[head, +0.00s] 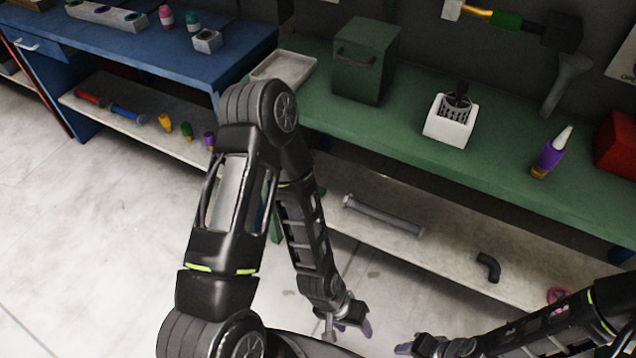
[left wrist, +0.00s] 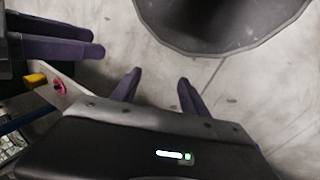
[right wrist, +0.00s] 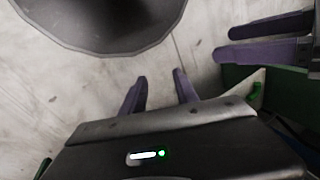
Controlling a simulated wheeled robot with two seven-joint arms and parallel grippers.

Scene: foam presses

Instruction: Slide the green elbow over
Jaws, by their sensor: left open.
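A small green piece (right wrist: 257,92) lies at the edge of a pale shelf in the right wrist view; its full shape is too small to tell. In the head view a bit of green (head: 321,190) shows beside my left arm, mostly hidden by it. A dark elbow (head: 488,267) lies on the lower shelf. My left gripper (head: 350,328) is open and empty, low in front of the shelf; its fingers also show in the left wrist view (left wrist: 160,90). My right gripper (head: 404,348) is open and empty to its right; its fingers show apart in the right wrist view (right wrist: 161,88).
The lower shelf (head: 440,262) also holds a grey pipe (head: 384,215) and a pink ring (head: 558,296). The green bench (head: 400,140) above carries a tray (head: 284,68), a green box (head: 366,60), a white container (head: 451,120) and a purple bottle (head: 552,153). Floor at left is clear.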

